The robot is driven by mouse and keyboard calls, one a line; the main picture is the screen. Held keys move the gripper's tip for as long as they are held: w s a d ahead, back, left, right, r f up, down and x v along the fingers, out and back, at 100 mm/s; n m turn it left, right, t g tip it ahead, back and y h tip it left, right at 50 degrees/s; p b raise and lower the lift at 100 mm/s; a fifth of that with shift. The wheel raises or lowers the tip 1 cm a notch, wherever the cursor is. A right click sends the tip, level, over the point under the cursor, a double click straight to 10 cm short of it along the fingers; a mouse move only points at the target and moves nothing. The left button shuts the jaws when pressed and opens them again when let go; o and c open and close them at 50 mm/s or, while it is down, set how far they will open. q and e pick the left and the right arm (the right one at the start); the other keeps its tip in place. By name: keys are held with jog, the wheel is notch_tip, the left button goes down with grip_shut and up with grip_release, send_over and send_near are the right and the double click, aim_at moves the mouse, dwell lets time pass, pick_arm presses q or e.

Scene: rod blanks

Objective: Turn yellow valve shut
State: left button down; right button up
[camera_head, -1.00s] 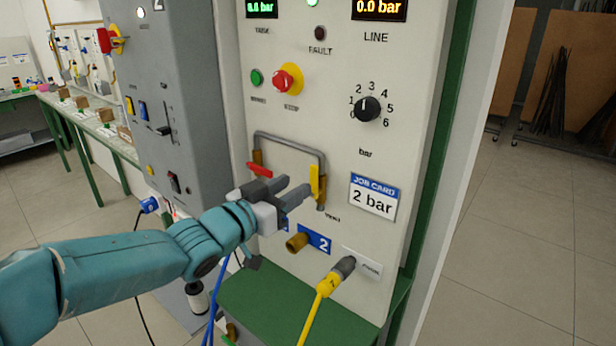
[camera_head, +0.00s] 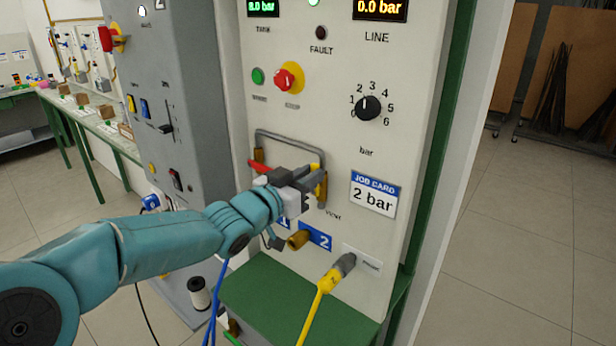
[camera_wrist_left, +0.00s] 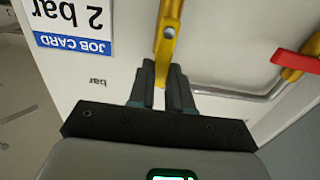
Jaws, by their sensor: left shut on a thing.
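The yellow valve handle (camera_head: 315,167) is at the right leg of the grey pipe loop (camera_head: 290,140) on the pale panel. My left gripper (camera_head: 312,178) reaches in from the left and is shut on this handle, hiding much of it in the head view. In the left wrist view the yellow handle (camera_wrist_left: 168,30) runs down from the top edge, its end between the two fingertips (camera_wrist_left: 161,72). A brass fitting (camera_head: 321,190) shows below the handle. My right gripper is in no view.
A red valve handle (camera_head: 259,167) sits on the loop's left leg, close to my gripper. Below are a brass port (camera_head: 299,239) by the blue "2" label and a yellow cable plug (camera_head: 331,280). The job card (camera_head: 373,195) reads 2 bar; the line display (camera_head: 380,9) reads 0.0 bar.

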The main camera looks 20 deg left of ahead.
pick_arm(q)
jog(key=s+d+f+m+b, duration=0.1)
jog(key=d+f+m+b, duration=0.3)
jog(key=m+b, duration=1.3)
jog(key=shift+s+d+f+m, duration=0.2)
jog(key=shift+s+f+m, duration=0.1)
jog(key=shift+f+m, duration=0.15)
dwell(0.5)
jog(key=c, duration=1.3)
grip_release()
jog(key=shift+o, duration=1.3)
jog(key=shift+s+r, duration=0.1)
jog(key=shift+s, duration=0.05)
